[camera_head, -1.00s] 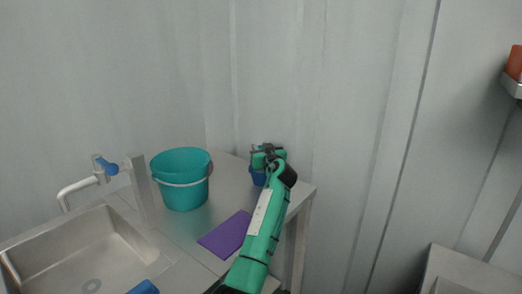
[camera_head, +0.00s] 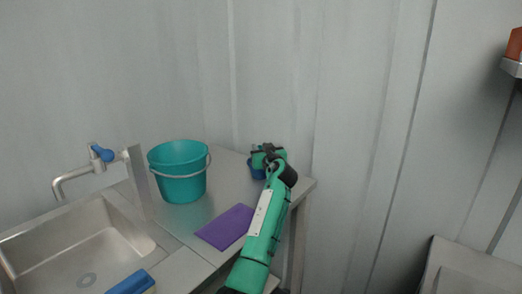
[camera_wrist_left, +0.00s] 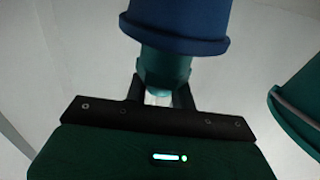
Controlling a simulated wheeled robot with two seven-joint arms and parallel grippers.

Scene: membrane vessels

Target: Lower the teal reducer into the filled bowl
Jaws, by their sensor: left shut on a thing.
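In the left wrist view, my left gripper (camera_wrist_left: 158,95) is shut on a teal piece, the reducer (camera_wrist_left: 165,68). The blue bowl (camera_wrist_left: 180,22) fills the top of that view, its rim edge right against the reducer in the picture. I cannot tell whether the reducer is inside the bowl or in front of it. The bowl's contents are hidden. My right gripper is not in view.
A teal bucket (camera_head: 180,177) with a handle stands left of the bowl; its side also shows in the wrist view (camera_wrist_left: 297,108). A purple mat (camera_head: 225,227) lies in front. The sink (camera_head: 85,245) and tap (camera_head: 78,178) are at left. The wall is close behind.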

